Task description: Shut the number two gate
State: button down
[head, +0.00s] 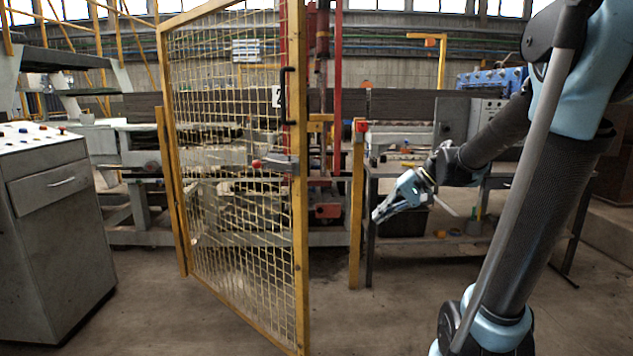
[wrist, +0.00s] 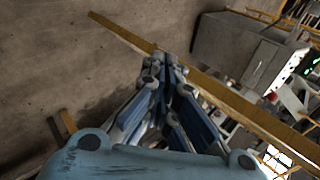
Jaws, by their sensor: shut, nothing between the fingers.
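The gate (head: 300,210) is a yellow frame with wire mesh, hung on a yellow post (head: 170,190) at its left. It stands open, its free edge swung towards me. It carries a black pull handle (head: 284,95), a partly visible white plate (head: 276,97) and a latch with a red knob (head: 275,163). The yellow latch post (head: 357,205) with a red top stands apart to its right. My gripper (head: 376,218) is shut and empty, right of that post. In the wrist view, my gripper (wrist: 167,62) points towards a long yellow bar (wrist: 225,95); contact cannot be told.
A grey control desk (head: 55,225) stands at the left, also in the wrist view (wrist: 240,50). A metal table (head: 480,175) stands behind my arm at the right. Machinery lies behind the mesh. The concrete floor (head: 390,315) between gate and arm is clear.

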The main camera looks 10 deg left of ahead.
jog(key=w+a+r+n+g+y, duration=0.1)
jog(key=w+a+r+g+y, duration=0.2)
jog(key=w+a, duration=0.5)
jog(key=w+a+r+n+g+y, duration=0.1)
jog(key=w+a+r+g+y, duration=0.3)
jog(key=w, duration=0.7)
jog(key=s+a+t, duration=0.1)
jog(key=s+a, duration=0.2)
jog(key=a, duration=0.2)
jog(key=s+a+f+t+y, duration=0.1)
jog(key=s+a, duration=0.2)
jog(key=a, duration=0.2)
jog(key=shift+s+a, duration=0.15)
jog(key=shift+a, duration=0.25)
